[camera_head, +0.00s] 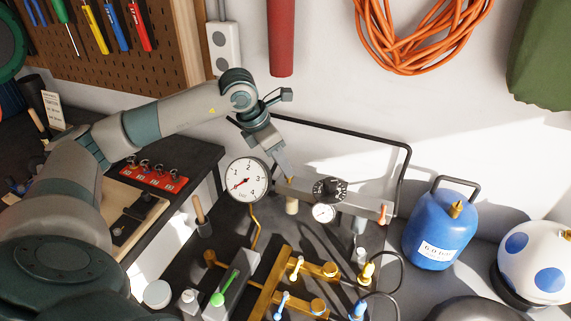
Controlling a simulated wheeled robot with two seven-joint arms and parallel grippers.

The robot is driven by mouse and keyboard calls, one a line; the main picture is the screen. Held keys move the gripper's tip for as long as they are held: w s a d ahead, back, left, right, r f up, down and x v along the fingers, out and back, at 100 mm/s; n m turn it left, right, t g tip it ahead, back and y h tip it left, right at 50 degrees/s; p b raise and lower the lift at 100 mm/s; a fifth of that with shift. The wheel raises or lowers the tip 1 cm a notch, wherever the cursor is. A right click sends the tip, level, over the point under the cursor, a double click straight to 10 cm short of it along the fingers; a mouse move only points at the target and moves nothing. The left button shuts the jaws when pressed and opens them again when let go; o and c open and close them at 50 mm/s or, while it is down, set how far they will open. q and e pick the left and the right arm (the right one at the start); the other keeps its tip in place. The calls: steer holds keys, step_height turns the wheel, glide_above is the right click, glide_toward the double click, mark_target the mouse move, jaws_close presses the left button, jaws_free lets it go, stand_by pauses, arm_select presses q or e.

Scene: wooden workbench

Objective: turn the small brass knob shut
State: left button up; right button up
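My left arm comes in from the left, and my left gripper (287,174) points down at the left end of a grey block (355,200). A tiny brass-coloured piece shows at its fingertips, mostly hidden by them; I cannot tell whether it is the small brass knob or whether the fingers touch it. The fingers look close together, but the gap is not clear. The block carries a black dial (330,190) and a small white gauge (323,213). Other brass parts show on a brass manifold (266,292) in front. My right gripper is not in view.
A large round gauge (247,179) stands left of the gripper. A blue tank (440,232) and a white tank with blue spots (537,264) stand at the right. A black tube frame (345,134) rises behind the block. A red cylinder (281,38) hangs above.

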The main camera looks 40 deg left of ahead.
arm_select(q)
steer(key=shift+p+x, duration=0.45)
steer(key=shift+x, duration=1.4)
jaws_close()
